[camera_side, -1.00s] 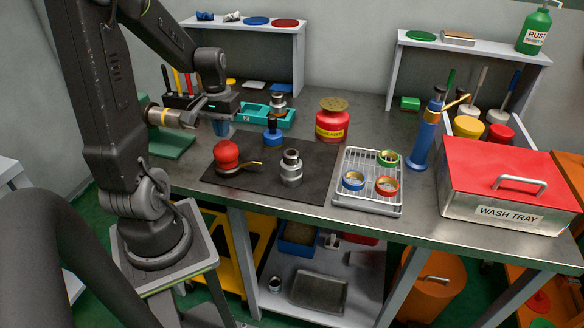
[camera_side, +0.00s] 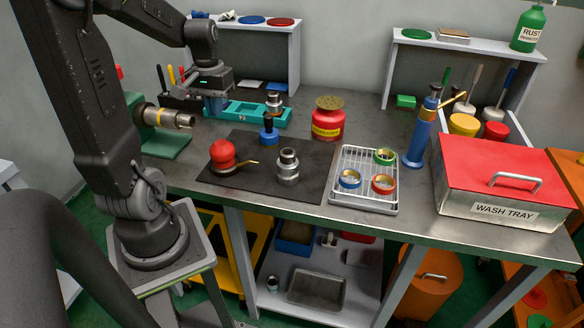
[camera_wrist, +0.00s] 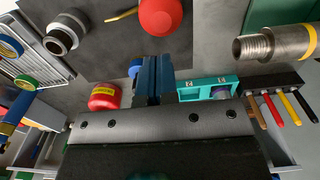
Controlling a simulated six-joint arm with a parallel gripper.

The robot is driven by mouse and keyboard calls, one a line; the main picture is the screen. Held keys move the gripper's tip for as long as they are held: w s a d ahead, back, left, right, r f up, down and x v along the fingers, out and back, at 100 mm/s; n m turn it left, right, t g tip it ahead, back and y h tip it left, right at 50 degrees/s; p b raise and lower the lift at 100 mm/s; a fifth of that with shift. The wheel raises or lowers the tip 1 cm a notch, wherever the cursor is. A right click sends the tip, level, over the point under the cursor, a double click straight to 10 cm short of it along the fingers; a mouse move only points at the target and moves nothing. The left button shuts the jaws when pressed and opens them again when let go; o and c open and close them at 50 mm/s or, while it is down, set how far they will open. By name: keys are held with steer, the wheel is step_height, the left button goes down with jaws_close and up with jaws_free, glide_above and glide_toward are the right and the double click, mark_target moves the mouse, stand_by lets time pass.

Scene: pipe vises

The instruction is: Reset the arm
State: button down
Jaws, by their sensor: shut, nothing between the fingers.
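My gripper (camera_side: 216,106) is shut and empty, pointing down above the back left of the bench, near the teal holder (camera_side: 243,113). Its blue fingers (camera_wrist: 154,79) lie together in the wrist view. A threaded pipe (camera_side: 168,118) with a yellow band sticks out horizontally above a green base (camera_side: 166,146), left of the gripper; the pipe also shows at the upper right of the wrist view (camera_wrist: 275,43). My gripper is apart from the pipe. Whether the fingertips clear the teal holder cannot be told from the side view.
A dark mat (camera_side: 258,191) carries a red-topped oiler (camera_side: 223,155), a metal fitting (camera_side: 288,165) and a blue-based tool (camera_side: 268,131). A red can (camera_side: 328,122), ring rack (camera_side: 335,196), blue torch (camera_side: 421,133) and wash tray (camera_side: 496,212) stand right. A shelf (camera_side: 238,27) stands behind.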

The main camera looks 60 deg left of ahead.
steer(key=d+r+m+t, duration=0.2)
steer(key=d+r+m, duration=0.1)
steer(key=d, duration=1)
steer(key=s+d+r+m+t, duration=0.1)
steer(key=d+r+m+t, duration=0.2)
steer(key=d, duration=0.9)
steer(key=r+m, duration=0.1)
steer(key=m, duration=0.2)
steer(key=shift+s+d+r+t, duration=0.15)
steer(key=shift+d+t, duration=0.15)
steer(key=shift+d, duration=0.05)
